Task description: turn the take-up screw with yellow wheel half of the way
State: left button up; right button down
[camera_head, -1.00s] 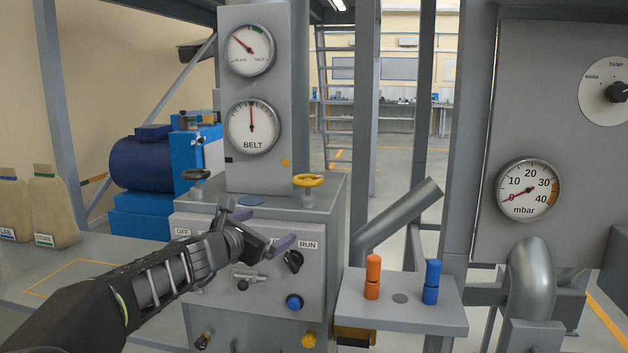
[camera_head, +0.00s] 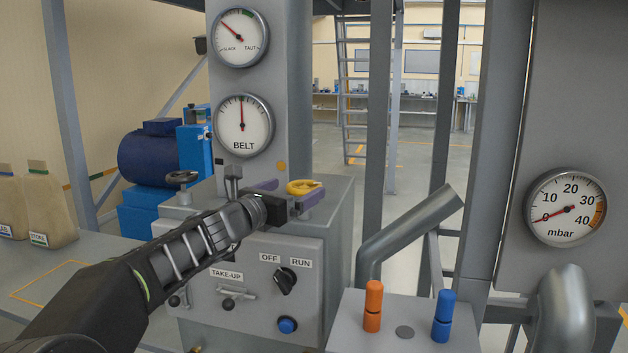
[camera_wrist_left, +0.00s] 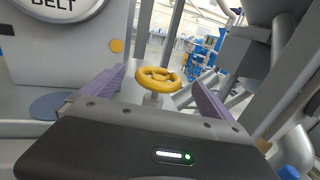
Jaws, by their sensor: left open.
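The yellow wheel (camera_head: 304,187) of the take-up screw sits on top of the grey machine cabinet, right of the BELT gauge column. My left gripper (camera_head: 290,198) reaches it from the front left, its purple fingers open. In the left wrist view the yellow wheel (camera_wrist_left: 158,79) stands on a pale stem between the two spread fingers (camera_wrist_left: 160,92), with a gap on each side. The slack/taut gauge (camera_head: 238,38) has its needle toward the slack side. My right gripper is not in view.
A black handwheel (camera_head: 182,178) stands on the cabinet's left. The BELT gauge (camera_head: 243,125) rises behind my gripper. The front panel has an OFF/RUN knob (camera_head: 286,281) and a blue button (camera_head: 287,325). Orange (camera_head: 373,306) and blue (camera_head: 442,315) pegs stand on a shelf at right.

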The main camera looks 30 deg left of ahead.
aim_at(311, 181)
pick_arm(q)
jog(key=shift+w, duration=0.1)
jog(key=w, duration=0.2)
jog(key=w+p, duration=0.1)
jog(key=w, duration=0.4)
jog(key=shift+w+a+p, duration=0.3)
jog(key=shift+w, duration=0.05)
jog(key=shift+c, duration=0.5)
